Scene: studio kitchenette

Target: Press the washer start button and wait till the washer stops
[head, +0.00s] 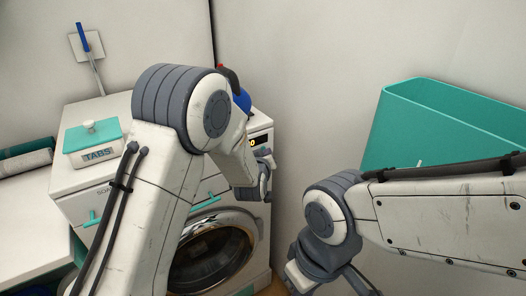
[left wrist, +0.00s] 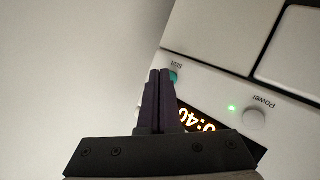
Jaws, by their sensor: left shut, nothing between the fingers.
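The white washer (head: 259,221) stands against the wall, its round glass door (head: 212,253) closed. My left arm hides part of its front. My left gripper (head: 265,172) is at the upper right of the washer front, by the lit display (head: 252,143). In the left wrist view, the left gripper (left wrist: 161,72) is shut and empty. Its fingertips are at the teal start button (left wrist: 174,77) and partly cover it; I cannot tell whether they touch. The washer display (left wrist: 197,121) is lit and partly hidden, showing about "0:40". The right gripper's fingers are not visible.
A power knob (left wrist: 254,118) sits beside a small green light (left wrist: 232,108). A teal-lidded TABS box (head: 95,141) stands on the washer top. A teal bin (head: 440,125) is at the right, behind my right arm. Rolled towels (head: 25,160) lie at the far left.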

